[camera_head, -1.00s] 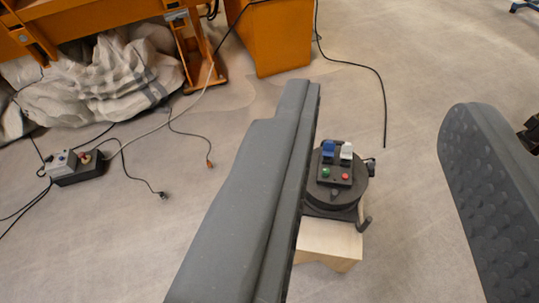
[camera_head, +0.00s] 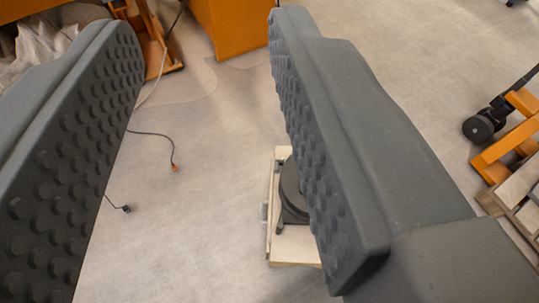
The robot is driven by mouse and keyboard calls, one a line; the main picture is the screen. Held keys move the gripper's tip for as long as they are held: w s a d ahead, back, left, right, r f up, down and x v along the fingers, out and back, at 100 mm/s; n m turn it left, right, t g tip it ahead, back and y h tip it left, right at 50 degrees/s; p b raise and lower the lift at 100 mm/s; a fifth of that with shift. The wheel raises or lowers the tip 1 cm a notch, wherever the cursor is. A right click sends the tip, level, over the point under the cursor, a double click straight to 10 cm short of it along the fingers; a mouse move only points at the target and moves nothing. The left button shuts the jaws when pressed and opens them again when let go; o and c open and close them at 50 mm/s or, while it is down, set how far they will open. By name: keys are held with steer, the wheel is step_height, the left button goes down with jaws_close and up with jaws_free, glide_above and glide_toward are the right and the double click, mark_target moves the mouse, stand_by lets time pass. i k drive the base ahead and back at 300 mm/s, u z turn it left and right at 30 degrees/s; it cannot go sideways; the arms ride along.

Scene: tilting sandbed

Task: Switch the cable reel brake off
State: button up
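The cable reel (camera_head: 291,190) is a dark round drum on a pale wooden box (camera_head: 292,248). Only its left edge shows, because the right finger of my gripper covers the rest. Its brake switch and buttons are hidden now. My gripper (camera_head: 203,30) is open and empty. Its two grey fingers with studded inner faces stand wide apart, with bare floor seen between them. The right finger lies across the reel in the picture; I cannot tell how far above it.
Orange furniture (camera_head: 228,28) stands at the top, with pale sacking (camera_head: 42,45) at the top left. Loose cable ends (camera_head: 172,160) lie on the floor between the fingers. An orange pallet truck with dark wheels (camera_head: 480,127) stands at the right. The floor at upper right is clear.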

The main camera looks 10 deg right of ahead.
mark_target(278, 163)
steer(key=u, duration=0.05)
steer(key=i, duration=0.25)
steer(key=z, duration=0.3)
steer(key=k, duration=1.35)
steer(key=z, duration=0.55)
steer(key=i, duration=1.65)
steer(key=u, duration=0.4)
